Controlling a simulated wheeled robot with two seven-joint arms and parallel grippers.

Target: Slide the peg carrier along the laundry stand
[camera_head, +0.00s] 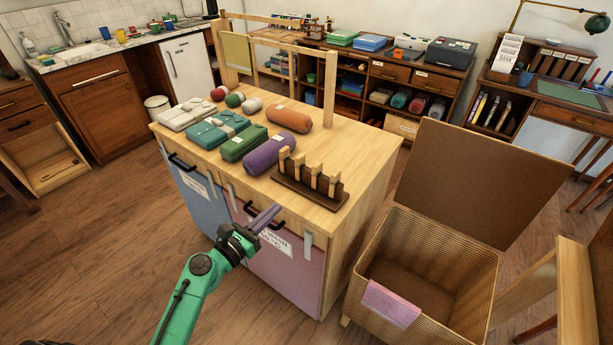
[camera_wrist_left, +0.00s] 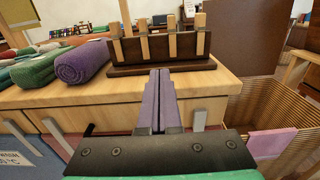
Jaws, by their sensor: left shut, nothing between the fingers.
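The peg carrier (camera_head: 309,187), a dark brown block with several light wooden pegs upright in it, stands on the laundry stand (camera_head: 372,160) near its front right corner. It also shows in the left wrist view (camera_wrist_left: 160,52), straight ahead of my gripper. My left gripper (camera_head: 265,217) is shut and empty, with its purple fingers pointing at the stand's front edge. In the left wrist view the fingertips (camera_wrist_left: 160,75) appear just short of the carrier's near side; I cannot tell whether they touch. My right gripper is not in view.
A rolled purple towel (camera_head: 269,155) lies just left of the carrier, with green and orange rolls beyond. An open wicker hamper (camera_head: 430,237) with a pink cloth (camera_head: 390,302) on its rim stands to the right. The stand's front has handles (camera_head: 262,213).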

